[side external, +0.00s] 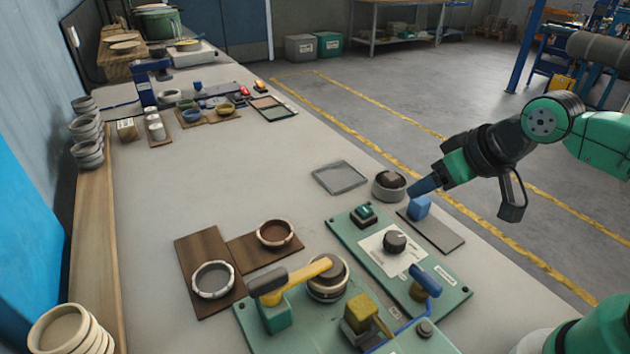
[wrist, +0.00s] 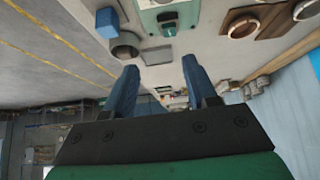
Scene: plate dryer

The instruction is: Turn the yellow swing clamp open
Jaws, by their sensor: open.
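The yellow swing clamp (side external: 308,276) is in the side external view, at the front middle of the bench on a green base plate (side external: 257,329). Its yellow bar lies across a round pale-rimmed dish with a dark centre (side external: 327,291). A grey-capped end (side external: 268,281) sits over a green block. My gripper (side external: 415,191) is well away from the clamp, up and to the right, above the bench's right edge. In the wrist view my gripper (wrist: 159,66) has its two blue fingers spread apart with nothing between them. The clamp cannot be made out in the wrist view.
A blue block (side external: 419,207) on a grey plate is just below my gripper. A grey round part (side external: 389,186) stands beside it. A green panel with a black knob (side external: 395,241) and a blue-handled lever (side external: 425,281) lie between gripper and clamp. Brown boards with rings lie left.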

